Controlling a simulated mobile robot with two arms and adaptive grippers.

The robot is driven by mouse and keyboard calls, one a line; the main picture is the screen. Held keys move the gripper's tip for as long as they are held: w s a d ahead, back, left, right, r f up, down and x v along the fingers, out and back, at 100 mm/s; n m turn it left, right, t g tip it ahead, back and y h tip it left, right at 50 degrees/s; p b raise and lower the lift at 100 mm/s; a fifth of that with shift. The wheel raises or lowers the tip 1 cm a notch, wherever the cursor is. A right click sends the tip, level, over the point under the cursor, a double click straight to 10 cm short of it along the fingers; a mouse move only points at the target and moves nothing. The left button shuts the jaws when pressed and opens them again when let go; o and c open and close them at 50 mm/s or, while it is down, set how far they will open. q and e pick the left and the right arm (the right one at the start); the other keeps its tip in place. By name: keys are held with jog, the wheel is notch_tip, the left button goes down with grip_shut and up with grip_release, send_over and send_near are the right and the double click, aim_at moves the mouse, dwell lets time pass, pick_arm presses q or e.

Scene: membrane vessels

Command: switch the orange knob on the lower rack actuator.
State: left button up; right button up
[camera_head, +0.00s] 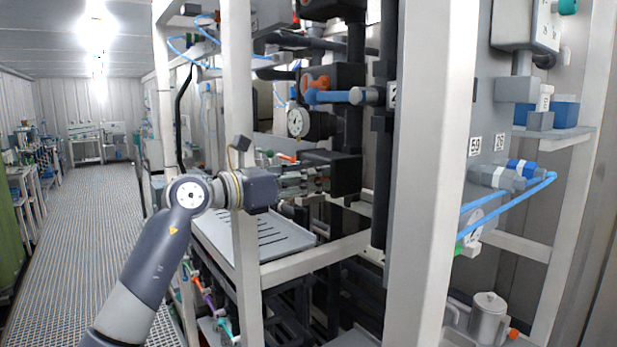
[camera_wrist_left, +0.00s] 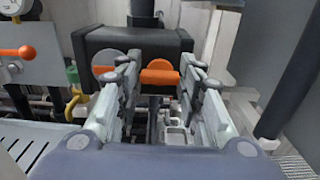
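The lower rack actuator is a black box (camera_head: 335,170) on a pipe in the head view. In the left wrist view the black body (camera_wrist_left: 120,42) spans the top middle, with an orange knob (camera_wrist_left: 160,76) on its near side. My left gripper (camera_head: 318,178) reaches in from the left past a white post. In the left wrist view its fingers (camera_wrist_left: 160,68) are spread apart, with the orange knob showing between their tips. I cannot tell whether they touch it. The fingers hide part of the actuator's lower side. My right gripper is in neither view.
A white upright post (camera_head: 240,90) stands against my left arm, and a wider post (camera_head: 425,180) is to the right. An orange lever (camera_wrist_left: 15,52) is on a grey panel at left. A gauge (camera_head: 298,122) and upper actuator (camera_head: 335,76) are above. The aisle (camera_head: 85,240) is clear.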

pick_arm(q)
jog(key=shift+n, duration=0.3)
jog(key=shift+w+a+n+p, duration=0.1)
jog(key=shift+n+p, duration=2.7)
jog(key=shift+n, duration=1.1)
jog(key=shift+w+a+n+p, duration=0.1)
jog(key=shift+n+p, duration=2.65)
jog(key=shift+n, duration=1.15)
jog(key=shift+f, duration=0.1)
jog(key=o, duration=1.1)
jog(key=shift+c, duration=0.2)
